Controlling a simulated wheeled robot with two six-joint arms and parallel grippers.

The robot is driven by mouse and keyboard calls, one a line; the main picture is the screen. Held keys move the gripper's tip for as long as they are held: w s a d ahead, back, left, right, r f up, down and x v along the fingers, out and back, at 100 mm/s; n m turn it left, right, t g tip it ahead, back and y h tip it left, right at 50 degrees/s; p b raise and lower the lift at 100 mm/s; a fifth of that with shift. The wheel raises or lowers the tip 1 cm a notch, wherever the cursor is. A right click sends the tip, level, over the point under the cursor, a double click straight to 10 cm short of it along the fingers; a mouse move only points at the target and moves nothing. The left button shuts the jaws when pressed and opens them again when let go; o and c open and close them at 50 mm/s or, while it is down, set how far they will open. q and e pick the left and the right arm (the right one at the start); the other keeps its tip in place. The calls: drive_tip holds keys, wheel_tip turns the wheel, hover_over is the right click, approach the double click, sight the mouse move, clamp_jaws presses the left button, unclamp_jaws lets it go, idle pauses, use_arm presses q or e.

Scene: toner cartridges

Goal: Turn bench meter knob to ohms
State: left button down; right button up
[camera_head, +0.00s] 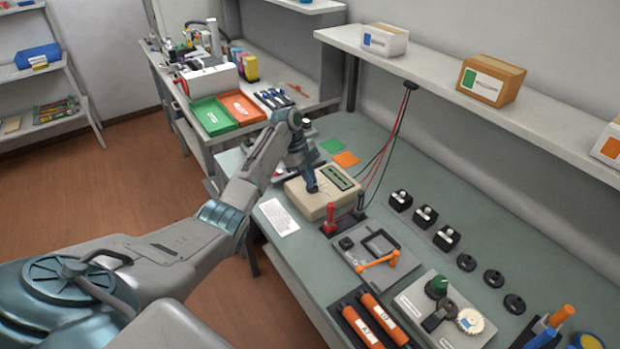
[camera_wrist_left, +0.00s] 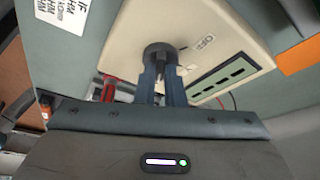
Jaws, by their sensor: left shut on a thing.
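The bench meter (camera_head: 318,199) is a beige box with a dark-framed display, standing on the bench below the shelf. In the left wrist view the beige meter (camera_wrist_left: 222,28) fills the upper middle, with an OFF label beside the knob and the display at right. The dark round knob (camera_wrist_left: 158,50) sits on its face. My left gripper (camera_wrist_left: 162,75) is shut on the knob, one finger on each side. In the head view my left gripper (camera_head: 311,188) reaches down onto the meter and hides the knob. Which label the knob points to I cannot tell. My right gripper is not in view.
Red and black probes (camera_head: 330,217) stand in front of the meter, and their cables hang from the shelf. A white label card (camera_head: 278,217) lies to its left. Green and orange squares (camera_head: 346,159) lie behind. A fixture with an orange handle (camera_head: 380,260) is nearer.

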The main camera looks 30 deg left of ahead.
use_arm(q)
drive_tip(key=c, duration=1.5)
unclamp_jaws()
drive_tip(key=b+v, duration=0.3)
drive_tip(key=v, duration=0.8)
drive_tip(key=shift+f, duration=0.15)
